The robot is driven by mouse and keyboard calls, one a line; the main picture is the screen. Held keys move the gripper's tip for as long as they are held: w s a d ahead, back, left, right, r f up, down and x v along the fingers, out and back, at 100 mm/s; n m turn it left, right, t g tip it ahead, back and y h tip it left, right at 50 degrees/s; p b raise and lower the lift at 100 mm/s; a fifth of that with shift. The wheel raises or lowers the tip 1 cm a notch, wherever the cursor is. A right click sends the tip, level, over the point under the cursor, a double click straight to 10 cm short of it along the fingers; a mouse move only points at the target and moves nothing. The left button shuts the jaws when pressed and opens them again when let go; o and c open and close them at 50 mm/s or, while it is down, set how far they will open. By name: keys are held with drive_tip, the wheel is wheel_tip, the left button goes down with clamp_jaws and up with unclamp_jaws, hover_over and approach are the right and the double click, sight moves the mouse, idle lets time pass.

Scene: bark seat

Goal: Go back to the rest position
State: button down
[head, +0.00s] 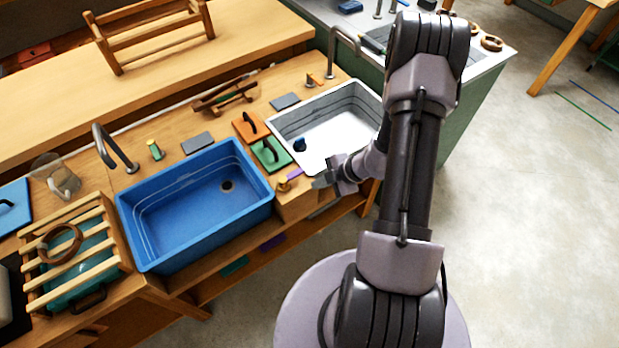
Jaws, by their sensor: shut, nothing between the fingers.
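My gripper (318,184) is in the head view, at the front edge of the wooden counter (299,204), near the front left corner of the white sink. It is shut with nothing in it. My arm rises from my base and bends over, with its wrist reaching left towards the counter. A small brass-coloured piece (284,184) and a purple strip (295,173) lie just left of the gripper. I cannot tell how far above the counter the fingertips are.
A blue basin (140,225) and a white sink (300,150) are set in the counter. Green (268,157) and orange (246,124) handled blocks stand between them. A slatted wooden rack (122,255) stands at left. The floor (530,220) at right is clear.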

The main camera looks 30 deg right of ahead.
drive_tip(key=w+d+p+v, duration=0.1)
drive_tip(key=p+v, duration=0.1)
drive_tip(key=v, duration=0.6)
drive_tip(key=w+a+r+n+g+b, duration=0.1)
drive_tip(key=w+a+r+n+b, duration=0.1)
drive_tip(key=a+r+n, duration=0.45)
drive_tip(key=w+a+r+n+b, duration=0.15)
drive_tip(key=a+r+n, duration=0.25)
drive_tip(key=r+n, duration=0.5)
drive_tip(key=s+a+r+n+b, duration=0.1)
drive_tip(key=s+a+r+n, duration=0.15)
drive_tip(key=a+n, duration=0.45)
drive_tip(key=s+a+r+n+b, duration=0.15)
drive_tip(key=r+n, duration=0.25)
drive_tip(key=n, duration=0.6)
drive_tip(key=s+a+r+n+h+b, duration=0.1)
drive_tip(key=s+a+r+n, duration=0.1)
drive_tip(key=s+n, duration=0.3)
drive_tip(key=s+a+r+n+h+b, duration=0.1)
drive_tip(key=s+n, duration=0.5)
drive_tip(key=n, duration=0.7)
drive_tip(key=shift+a+r+n+t, duration=0.35)
drive_tip(key=shift+a+r+t, duration=0.05)
drive_tip(key=shift+a+r, duration=0.25)
drive_tip(key=shift+s, duration=0.15)
